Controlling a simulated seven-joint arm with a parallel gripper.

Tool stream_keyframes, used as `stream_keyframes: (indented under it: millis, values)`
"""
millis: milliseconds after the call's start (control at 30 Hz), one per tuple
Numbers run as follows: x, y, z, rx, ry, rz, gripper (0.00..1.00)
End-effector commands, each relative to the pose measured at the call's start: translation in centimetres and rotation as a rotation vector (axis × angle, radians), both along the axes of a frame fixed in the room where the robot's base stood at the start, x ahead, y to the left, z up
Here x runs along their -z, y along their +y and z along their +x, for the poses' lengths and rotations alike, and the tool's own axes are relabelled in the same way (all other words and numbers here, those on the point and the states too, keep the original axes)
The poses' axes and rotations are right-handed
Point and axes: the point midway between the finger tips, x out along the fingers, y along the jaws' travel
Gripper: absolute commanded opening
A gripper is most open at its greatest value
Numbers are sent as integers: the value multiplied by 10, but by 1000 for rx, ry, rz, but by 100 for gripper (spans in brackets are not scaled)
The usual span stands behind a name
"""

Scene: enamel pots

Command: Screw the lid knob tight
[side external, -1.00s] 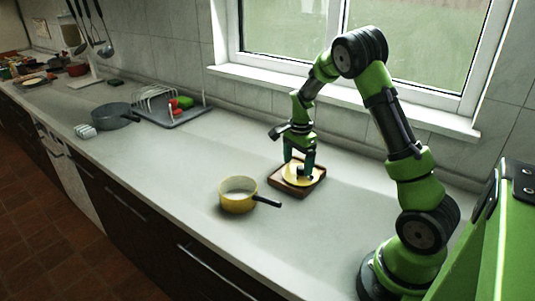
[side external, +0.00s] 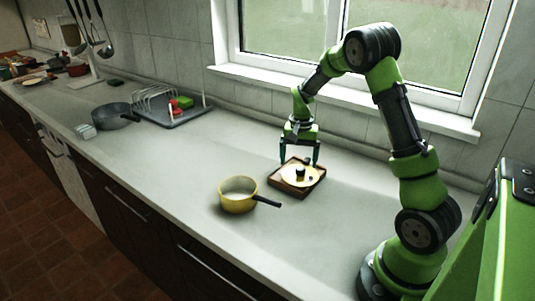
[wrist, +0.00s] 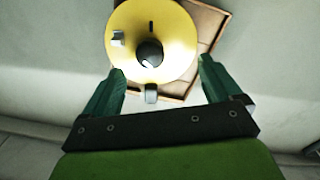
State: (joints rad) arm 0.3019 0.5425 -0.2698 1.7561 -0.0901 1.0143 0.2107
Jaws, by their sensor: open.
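The yellow lid (side external: 292,179) lies on a square brown wooden tray (side external: 279,189). Its dark knob (side external: 300,174) stands at the middle of the lid. In the wrist view the knob (wrist: 150,54) is round and black, and the lid (wrist: 178,30) shows a small dark slot and a pale grey block near its edge. My gripper (side external: 299,164) is open and empty, just above the lid. In the wrist view its two green fingers (wrist: 160,70) are wide apart, with the knob beyond the tips and between them. Whether the knob sits fully down cannot be told.
A yellow pot (side external: 238,196) with a dark handle stands on the counter left of the tray. A grey pan (side external: 115,117) and a dish rack (side external: 165,105) are farther back left. The counter around the tray is mostly clear.

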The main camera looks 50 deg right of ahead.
Motion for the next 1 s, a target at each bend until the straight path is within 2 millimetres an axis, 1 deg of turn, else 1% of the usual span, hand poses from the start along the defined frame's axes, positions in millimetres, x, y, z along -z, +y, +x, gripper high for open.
stream_keyframes:
  millis: [33,167,233,500,633,767,1000]
  values:
    - [0,0,0,-43,-1,0,92]
    - [0,0,0,-109,-1,0,92]
    - [0,0,0,-175,-1,0,92]
    - [0,0,0,-646,-2,1,92]
    - [0,0,0,-822,-2,0,92]
    - [0,0,0,-890,-1,-1,92]
    - [7,0,0,-890,0,2,92]
